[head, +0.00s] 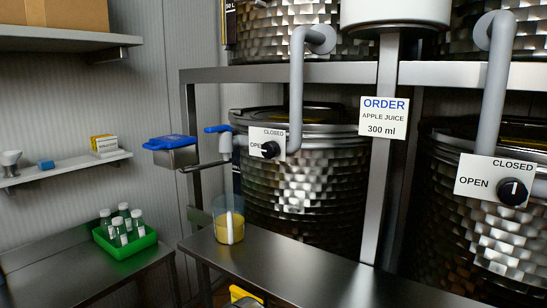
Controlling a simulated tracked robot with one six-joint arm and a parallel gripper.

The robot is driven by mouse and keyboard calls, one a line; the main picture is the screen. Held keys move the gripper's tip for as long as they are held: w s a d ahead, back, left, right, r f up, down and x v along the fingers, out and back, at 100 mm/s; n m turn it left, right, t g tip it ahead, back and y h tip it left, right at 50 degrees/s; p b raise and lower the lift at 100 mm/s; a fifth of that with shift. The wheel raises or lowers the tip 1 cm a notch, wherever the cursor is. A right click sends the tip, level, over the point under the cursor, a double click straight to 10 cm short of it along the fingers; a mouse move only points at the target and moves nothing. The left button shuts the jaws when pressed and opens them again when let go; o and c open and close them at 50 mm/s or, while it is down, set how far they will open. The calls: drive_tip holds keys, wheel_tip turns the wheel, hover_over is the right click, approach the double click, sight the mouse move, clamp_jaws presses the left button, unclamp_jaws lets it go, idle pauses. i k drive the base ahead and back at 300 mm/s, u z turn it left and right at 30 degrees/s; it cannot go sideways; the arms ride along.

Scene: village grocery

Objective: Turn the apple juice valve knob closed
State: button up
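A black valve knob (270,149) sits on a white plate (266,138) marked OPEN and CLOSED, in front of the left metal vat (305,185). Its pointer is too small to read. A second black knob (512,190) is on a like plate (480,178) at the right vat; its white mark points roughly up, toward CLOSED. A clear beaker (228,226) with yellow liquid stands on the counter below the left tap. Neither plate names the juice. I see no gripper fingers; a yellow and black part (243,294) shows at the bottom edge, and I cannot tell what it is.
An order sign (384,117) reads apple juice 300 ml. Grey pipes (297,90) run down to the valves. A blue-handled tap (219,129) and a blue-lidded container (171,150) are left of the knob. A green tray (124,243) holds several bottles. The steel counter (320,275) is clear right of the beaker.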

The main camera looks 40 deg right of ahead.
sight(270, 149)
drive_tip(key=z, duration=0.05)
drive_tip(key=k, duration=0.3)
drive_tip(key=u, duration=2.05)
drive_tip(key=i, duration=0.45)
drive_tip(key=z, duration=0.75)
